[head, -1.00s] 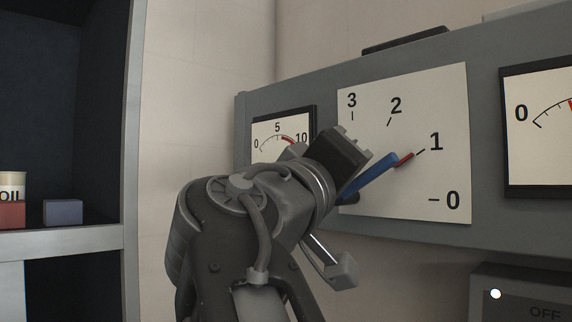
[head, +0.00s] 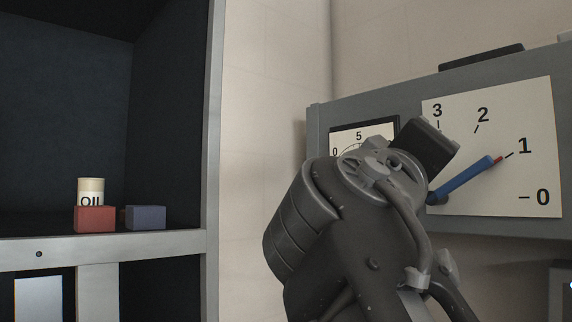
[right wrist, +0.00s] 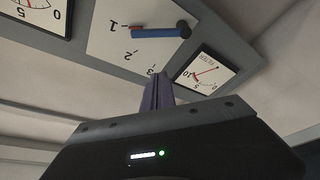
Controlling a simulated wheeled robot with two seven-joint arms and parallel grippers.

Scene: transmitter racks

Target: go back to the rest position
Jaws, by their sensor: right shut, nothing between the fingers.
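A blue lever with a red tip (head: 466,177) sits on the white dial plate (head: 535,110) and points at the 1 mark. It also shows in the right wrist view (right wrist: 160,32), apart from my fingers. My right arm rises from the bottom of the head view, its dark gripper body (head: 427,145) in front of the panel, beside the lever; the fingers are hidden there. In the right wrist view my right gripper (right wrist: 157,82) is shut and empty, its fingers together below the plate in the picture. My left gripper is not in view.
A grey panel (head: 316,118) holds the dial and a small meter (head: 350,137), partly covered by my arm. At left, a shelf (head: 165,246) holds an oil can (head: 90,188), a red block (head: 95,219) and a blue-grey block (head: 146,217). Bare wall stands between shelf and panel.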

